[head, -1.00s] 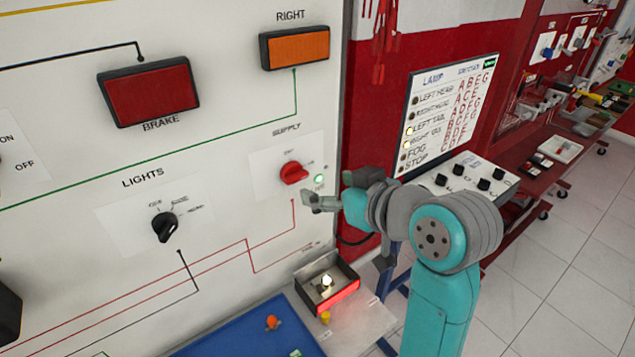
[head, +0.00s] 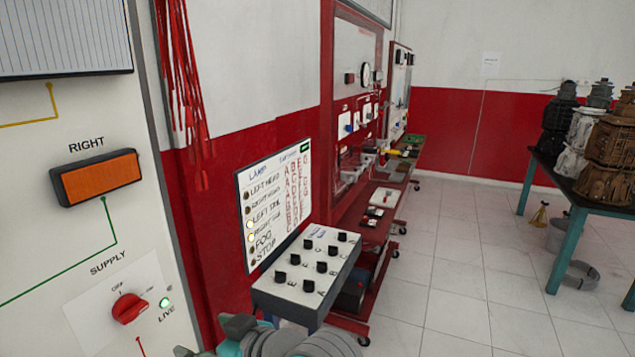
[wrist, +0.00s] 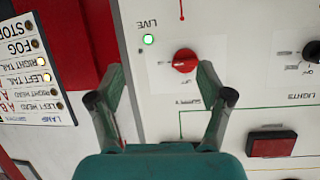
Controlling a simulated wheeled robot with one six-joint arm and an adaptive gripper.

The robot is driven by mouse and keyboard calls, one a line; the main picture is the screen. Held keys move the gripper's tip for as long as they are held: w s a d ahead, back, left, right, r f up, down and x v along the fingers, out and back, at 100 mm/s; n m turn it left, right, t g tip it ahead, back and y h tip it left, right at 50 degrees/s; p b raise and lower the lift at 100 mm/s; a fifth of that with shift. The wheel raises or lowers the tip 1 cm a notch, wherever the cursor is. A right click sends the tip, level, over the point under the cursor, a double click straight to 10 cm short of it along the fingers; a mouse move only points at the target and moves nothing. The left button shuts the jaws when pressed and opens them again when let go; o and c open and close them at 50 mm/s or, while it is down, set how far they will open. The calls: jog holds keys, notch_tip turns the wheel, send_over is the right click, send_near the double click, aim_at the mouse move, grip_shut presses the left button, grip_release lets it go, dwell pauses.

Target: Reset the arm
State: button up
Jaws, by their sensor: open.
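My gripper (wrist: 161,75) is open and empty in the wrist view, its two fingers spread apart. The red supply knob (wrist: 185,61) shows between and beyond the fingertips, against the white panel. The lit green LIVE lamp (wrist: 149,39) is beside it. In the head view my arm shows only at the bottom edge, mostly cut off. The supply knob (head: 129,308) and LIVE lamp (head: 164,302) are at its lower left there. I cannot tell the gap between fingers and panel.
A lamp chart board (head: 272,205) stands behind a switch box (head: 307,273) with several black knobs. Red benches with trainers (head: 375,210) run along the wall. A table with engine parts (head: 590,195) stands at the right. The tiled floor (head: 460,270) between is clear.

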jog(key=s+d+f+m+t+h, duration=0.2)
jog(key=d+f+m+t, duration=0.1)
jog(key=d+f, duration=0.6)
jog(key=s+d+f+m+t+h, duration=0.2)
jog(key=d+f+m, duration=0.2)
jog(key=d+f, duration=0.55)
jog(key=s+d+f+m+t+h, duration=0.2)
jog(key=s+d+f+m+h, duration=0.15)
jog(key=s+d+f, duration=0.6)
jog(key=s+d+r+h, duration=0.1)
jog(key=s+d+r, duration=0.1)
jog(key=s, duration=0.5)
jog(key=s+d+r+t+h, duration=0.1)
jog(key=s+d, duration=0.3)
jog(key=s, duration=0.4)
jog(key=s+d+r+h, duration=0.2)
jog(key=s+d, duration=0.1)
jog(key=s, duration=0.5)
jog(key=shift+s+r+m+h, duration=0.15)
jog(key=shift+r+m+h, duration=0.2)
jog(key=shift+m, duration=0.1)
